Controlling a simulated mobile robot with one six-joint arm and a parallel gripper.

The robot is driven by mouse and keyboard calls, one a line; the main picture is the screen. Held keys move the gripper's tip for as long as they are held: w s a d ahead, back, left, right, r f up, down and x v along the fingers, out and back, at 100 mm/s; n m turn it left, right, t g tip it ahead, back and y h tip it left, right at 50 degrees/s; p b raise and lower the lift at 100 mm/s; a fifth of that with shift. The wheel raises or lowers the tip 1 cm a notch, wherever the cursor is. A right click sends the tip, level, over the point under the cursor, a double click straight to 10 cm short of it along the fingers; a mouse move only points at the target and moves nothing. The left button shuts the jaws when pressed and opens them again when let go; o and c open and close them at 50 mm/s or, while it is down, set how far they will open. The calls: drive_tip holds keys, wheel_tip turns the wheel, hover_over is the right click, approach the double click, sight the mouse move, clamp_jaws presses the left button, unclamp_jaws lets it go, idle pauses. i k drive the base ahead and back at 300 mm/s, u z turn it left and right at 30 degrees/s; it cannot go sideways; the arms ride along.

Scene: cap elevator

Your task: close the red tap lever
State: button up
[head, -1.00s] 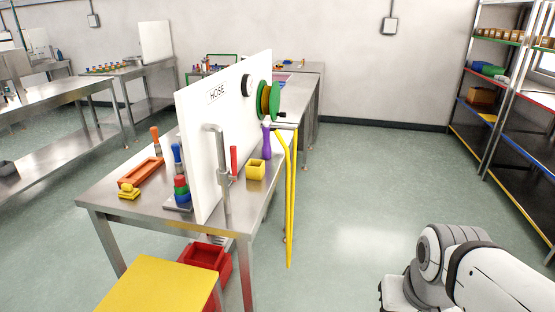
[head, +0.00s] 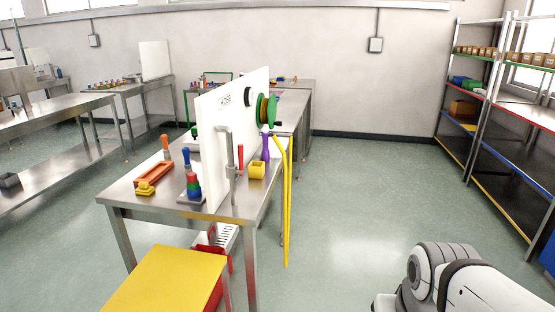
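The red tap lever (head: 240,157) stands upright beside a grey bent tap pipe (head: 230,160). Both are at the front of the white panel (head: 213,150) on the near metal table (head: 165,207). The lever is small in the view, and how it joins the pipe is hard to make out. My arm shows at the lower right, far from the lever, with clear floor between them. My gripper is not in view.
A yellow block (head: 257,170) and purple object (head: 265,148) sit near the lever. A yellow-topped stool (head: 165,280) stands in front. Open floor lies right, before shelves (head: 500,120).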

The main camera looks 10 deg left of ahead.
sight(240, 171)
drive_tip(key=u, duration=0.15)
drive_tip(key=i, duration=0.95)
drive_tip(key=z, duration=0.1)
